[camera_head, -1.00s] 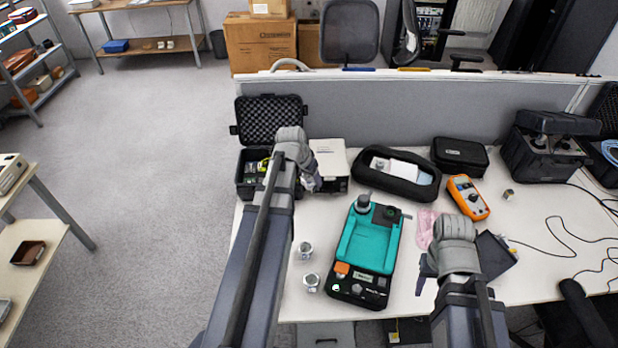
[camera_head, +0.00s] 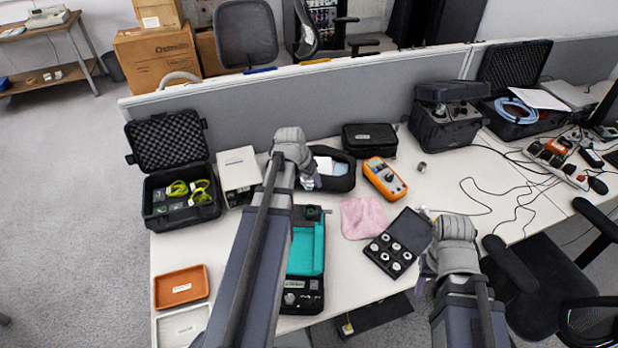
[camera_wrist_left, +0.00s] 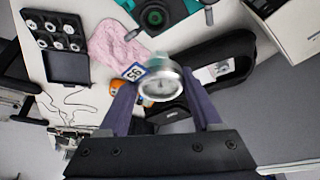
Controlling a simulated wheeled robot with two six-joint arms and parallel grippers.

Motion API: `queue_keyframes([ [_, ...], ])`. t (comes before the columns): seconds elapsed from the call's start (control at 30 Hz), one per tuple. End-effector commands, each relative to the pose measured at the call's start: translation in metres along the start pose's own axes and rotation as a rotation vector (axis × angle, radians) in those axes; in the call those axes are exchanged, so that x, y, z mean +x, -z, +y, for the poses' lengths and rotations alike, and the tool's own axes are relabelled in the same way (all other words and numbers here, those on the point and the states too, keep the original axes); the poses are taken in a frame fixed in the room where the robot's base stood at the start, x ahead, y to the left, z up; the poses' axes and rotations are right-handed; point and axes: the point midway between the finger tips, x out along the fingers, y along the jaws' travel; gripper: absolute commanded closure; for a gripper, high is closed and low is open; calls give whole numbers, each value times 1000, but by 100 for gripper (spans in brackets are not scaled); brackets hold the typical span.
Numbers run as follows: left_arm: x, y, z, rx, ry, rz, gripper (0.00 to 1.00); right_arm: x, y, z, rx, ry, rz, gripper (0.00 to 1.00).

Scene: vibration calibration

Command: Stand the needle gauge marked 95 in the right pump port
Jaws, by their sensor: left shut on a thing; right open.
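My left gripper (camera_head: 312,182) is shut on a round silver needle gauge (camera_wrist_left: 161,84) with a blue-edged tag (camera_wrist_left: 134,72) that appears to read 95, tilted in the left wrist view. It holds the gauge above the table, near the black pouch. The teal and black pump (camera_head: 306,250) lies partly behind my left arm. Its right port (camera_head: 313,213) shows as a dark round socket, and a round dark port (camera_wrist_left: 153,15) shows at the top of the left wrist view. The left port is hidden in the head view. My right gripper (camera_head: 425,275) is open at the table's front edge.
An open black pouch (camera_head: 340,180) lies beyond the pump. A pink cloth (camera_head: 363,217), an orange meter (camera_head: 385,179) and a black case of small round pieces (camera_head: 408,235) lie to the right. An orange tray (camera_head: 181,288) and open black case (camera_head: 180,218) are at left.

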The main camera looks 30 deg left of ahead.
Motion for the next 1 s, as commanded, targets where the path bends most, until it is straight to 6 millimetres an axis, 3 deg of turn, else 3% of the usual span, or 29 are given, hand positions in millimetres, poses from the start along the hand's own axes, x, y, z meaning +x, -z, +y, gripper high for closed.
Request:
queue_keyframes([
  [0.03, 18, -8, 0, 5, -2, 0, 99, 20, 1, -2, -1, 0, 0, 50],
  [0.1, 30, -12, 0, 15, -7, -1, 99, 32, 2, -3, -1, 0, 0, 50],
  [0.3, 49, -20, -1, 79, -34, 0, 99, 52, 3, -5, -3, -1, 0, 50],
  [1.0, 58, -24, 0, 142, -59, 1, 99, 63, 4, -6, -3, -1, 0, 50],
])
